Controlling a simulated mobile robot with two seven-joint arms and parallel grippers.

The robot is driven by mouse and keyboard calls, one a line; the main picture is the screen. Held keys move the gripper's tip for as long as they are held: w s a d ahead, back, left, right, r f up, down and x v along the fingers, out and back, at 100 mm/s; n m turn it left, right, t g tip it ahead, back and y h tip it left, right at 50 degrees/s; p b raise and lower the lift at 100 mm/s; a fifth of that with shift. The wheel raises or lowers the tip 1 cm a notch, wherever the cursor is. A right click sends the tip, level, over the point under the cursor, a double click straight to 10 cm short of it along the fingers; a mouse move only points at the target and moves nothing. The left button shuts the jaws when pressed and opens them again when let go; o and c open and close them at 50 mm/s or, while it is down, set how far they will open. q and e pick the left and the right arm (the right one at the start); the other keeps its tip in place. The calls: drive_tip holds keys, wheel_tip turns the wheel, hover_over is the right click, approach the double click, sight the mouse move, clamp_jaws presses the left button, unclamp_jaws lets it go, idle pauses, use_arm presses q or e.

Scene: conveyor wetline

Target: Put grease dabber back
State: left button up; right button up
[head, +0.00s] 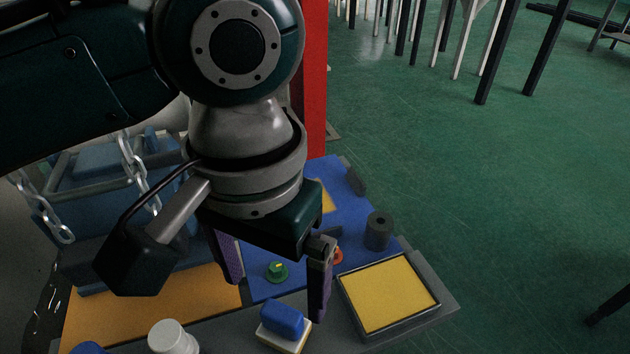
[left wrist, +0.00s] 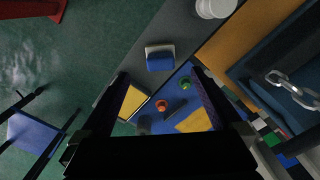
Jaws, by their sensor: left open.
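No thing in view is marked as the grease dabber. The likeliest is a blue-topped block with a pale base (head: 283,325), standing upright on the grey bench edge; it also shows in the left wrist view (left wrist: 160,57). My left gripper (head: 276,300) points down with its purple-lined fingers apart and nothing between them. It hangs above the bench, over or near the block; the exact height gap is hard to tell. In the left wrist view my left gripper (left wrist: 158,76) also shows open. My right gripper is not in view.
A yellow pad in a dark frame (head: 388,293) lies right of the block. A white round container (head: 172,337) stands left. A chained blue bin (head: 90,190) stands behind.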

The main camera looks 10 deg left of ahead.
use_arm(q)
wheel_tip(320, 180, up, 2)
drive_tip(key=shift+r, duration=0.1)
drive_tip(key=s+d+f+m+t+h, duration=0.1)
drive_tip(key=s+d+h, duration=0.2)
drive_tip(key=s+d, duration=0.15)
drive_tip(key=s+a+t+y, duration=0.1)
drive_tip(key=s+a, duration=0.2)
drive_tip(key=a, duration=0.4)
drive_tip(key=s+a+n+t+y, duration=0.1)
drive_tip(key=s+a, duration=0.3)
drive_tip(key=a, duration=0.2)
drive_tip(key=shift+s+a+t+y, duration=0.15)
drive_tip(key=shift+a+t+y, duration=0.15)
drive_tip(key=shift+a+y, duration=0.1)
wheel_tip(320, 180, up, 67)
drive_tip(key=p, duration=6.7)
drive_tip(key=shift+p, duration=0.3)
